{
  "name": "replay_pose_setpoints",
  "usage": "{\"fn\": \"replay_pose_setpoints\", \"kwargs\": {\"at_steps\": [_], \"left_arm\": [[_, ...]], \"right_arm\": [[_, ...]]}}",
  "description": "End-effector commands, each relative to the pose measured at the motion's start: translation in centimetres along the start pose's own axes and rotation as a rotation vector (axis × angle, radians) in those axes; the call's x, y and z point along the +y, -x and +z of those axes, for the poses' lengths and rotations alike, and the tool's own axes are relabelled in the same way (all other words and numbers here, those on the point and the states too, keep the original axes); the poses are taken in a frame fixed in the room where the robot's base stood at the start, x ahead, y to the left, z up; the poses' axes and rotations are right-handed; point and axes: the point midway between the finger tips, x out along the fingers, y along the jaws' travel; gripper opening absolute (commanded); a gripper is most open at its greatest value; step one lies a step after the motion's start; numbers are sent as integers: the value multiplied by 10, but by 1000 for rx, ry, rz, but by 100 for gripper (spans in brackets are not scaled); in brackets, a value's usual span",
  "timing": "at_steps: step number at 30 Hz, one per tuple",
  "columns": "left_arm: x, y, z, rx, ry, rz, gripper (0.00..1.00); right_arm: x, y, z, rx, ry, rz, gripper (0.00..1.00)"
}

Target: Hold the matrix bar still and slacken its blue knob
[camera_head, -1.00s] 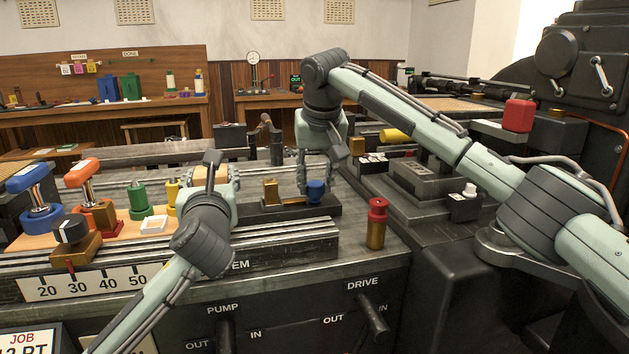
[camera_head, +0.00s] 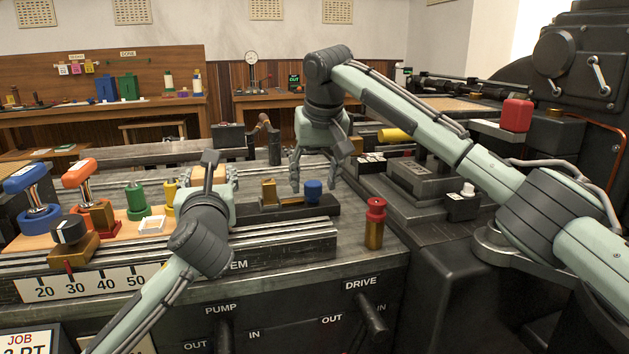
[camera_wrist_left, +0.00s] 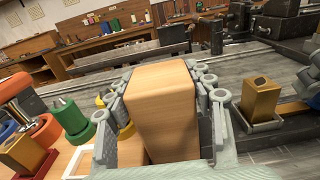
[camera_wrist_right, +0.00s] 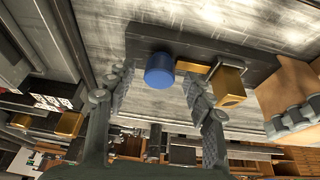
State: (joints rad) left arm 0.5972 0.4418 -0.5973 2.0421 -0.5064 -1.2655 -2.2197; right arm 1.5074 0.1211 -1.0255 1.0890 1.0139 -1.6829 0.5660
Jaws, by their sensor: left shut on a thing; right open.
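The matrix bar (camera_head: 290,212) is a dark bar lying on the machine bed, with a brass block (camera_head: 268,193) and the blue knob (camera_head: 313,191) on top. In the right wrist view the knob (camera_wrist_right: 160,70) shows between the spread fingertips. My right gripper (camera_head: 315,183) is open at the knob, pointing down; I cannot tell if a finger touches it. My left gripper (camera_wrist_left: 165,78) is shut on a pale wooden block (camera_wrist_left: 160,105) at the bar's left end. Whether this block is joined to the bar is hidden.
A red-topped brass post (camera_head: 375,222) stands right of the bar. Green (camera_head: 137,202), orange (camera_head: 82,175) and blue (camera_head: 30,185) handled pieces stand on the left. A yellow cylinder (camera_head: 397,135) lies behind, near my right arm.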

Motion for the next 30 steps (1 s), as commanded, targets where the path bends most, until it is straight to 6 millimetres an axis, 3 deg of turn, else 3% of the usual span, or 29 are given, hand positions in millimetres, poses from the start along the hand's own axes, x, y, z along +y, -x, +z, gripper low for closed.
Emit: {"fn": "replay_pose_setpoints", "kwargs": {"at_steps": [12,16,21,30], "left_arm": [[0,0,0,1,-1,0,1],[0,0,0,1,-1,0,1],[0,0,0,1,-1,0,1],[0,0,0,1,0,0,1]], "right_arm": [[0,82,-1,4,1,-1,53],[0,102,0,2,1,-1,53],[0,114,0,1,1,-1,53],[0,115,0,0,0,0,53]]}}
